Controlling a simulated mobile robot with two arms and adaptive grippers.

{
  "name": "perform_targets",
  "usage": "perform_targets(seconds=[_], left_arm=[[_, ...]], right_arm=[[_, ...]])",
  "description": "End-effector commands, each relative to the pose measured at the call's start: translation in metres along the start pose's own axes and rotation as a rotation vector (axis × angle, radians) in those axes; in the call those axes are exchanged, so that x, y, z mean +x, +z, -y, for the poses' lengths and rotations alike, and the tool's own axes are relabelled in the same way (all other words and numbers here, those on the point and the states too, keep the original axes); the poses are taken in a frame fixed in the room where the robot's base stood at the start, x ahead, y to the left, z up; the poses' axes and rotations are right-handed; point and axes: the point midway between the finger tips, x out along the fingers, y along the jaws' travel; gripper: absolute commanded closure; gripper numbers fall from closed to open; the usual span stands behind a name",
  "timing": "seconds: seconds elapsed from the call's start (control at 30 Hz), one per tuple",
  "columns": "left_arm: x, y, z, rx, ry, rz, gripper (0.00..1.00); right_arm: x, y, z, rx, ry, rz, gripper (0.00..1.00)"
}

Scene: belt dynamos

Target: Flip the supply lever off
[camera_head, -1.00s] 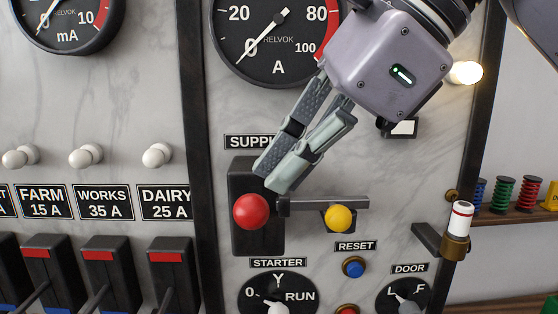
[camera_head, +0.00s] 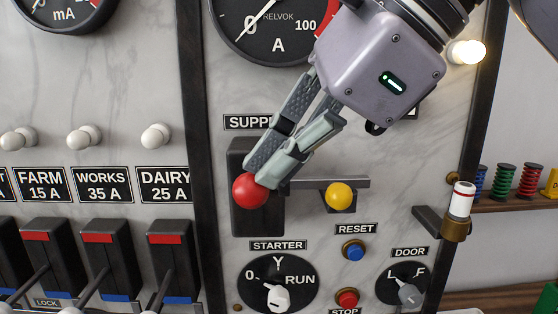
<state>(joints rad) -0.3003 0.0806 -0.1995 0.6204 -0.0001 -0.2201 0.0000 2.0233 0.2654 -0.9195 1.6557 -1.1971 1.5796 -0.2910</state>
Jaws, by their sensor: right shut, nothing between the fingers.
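The supply lever has a red ball knob (camera_head: 250,191) in front of a black mounting block (camera_head: 257,222), below the partly covered SUPPLY label (camera_head: 245,122). A grey bar (camera_head: 305,183) runs right from it, above a yellow knob (camera_head: 339,195). My right gripper (camera_head: 261,170) reaches down from the upper right. Its fingers are shut with nothing between them, and the tips are at the upper edge of the red knob. I cannot tell whether they touch it. The fingers hide part of the block and label. My left gripper is not in view.
Below are the STARTER dial (camera_head: 277,285), the blue RESET button (camera_head: 353,250), the red STOP button (camera_head: 347,298) and the DOOR dial (camera_head: 406,287). Black feeder levers (camera_head: 172,245) stand at lower left.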

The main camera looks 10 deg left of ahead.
Motion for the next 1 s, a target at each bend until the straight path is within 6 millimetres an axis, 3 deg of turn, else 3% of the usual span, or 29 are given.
perform_targets(seconds=[0.17, 0.37, 0.7, 0.9, 0.93, 1.0], left_arm=[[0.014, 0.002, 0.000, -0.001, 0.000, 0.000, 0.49], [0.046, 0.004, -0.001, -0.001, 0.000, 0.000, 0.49], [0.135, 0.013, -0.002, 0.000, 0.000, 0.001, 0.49], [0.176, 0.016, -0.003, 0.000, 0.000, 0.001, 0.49], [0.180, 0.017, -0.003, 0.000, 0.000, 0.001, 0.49], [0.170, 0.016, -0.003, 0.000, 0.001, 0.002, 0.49]], right_arm=[[0.006, -0.004, -0.006, -0.020, -0.029, -0.001, 1.00], [0.016, -0.011, -0.019, -0.071, -0.106, -0.001, 1.00], [0.046, -0.030, -0.051, -0.234, -0.358, -0.002, 1.00], [0.063, -0.041, -0.062, -0.335, -0.513, -0.002, 1.00], [0.065, -0.042, -0.063, -0.338, -0.518, -0.001, 1.00], [0.057, -0.037, -0.059, -0.334, -0.514, 0.000, 1.00]])
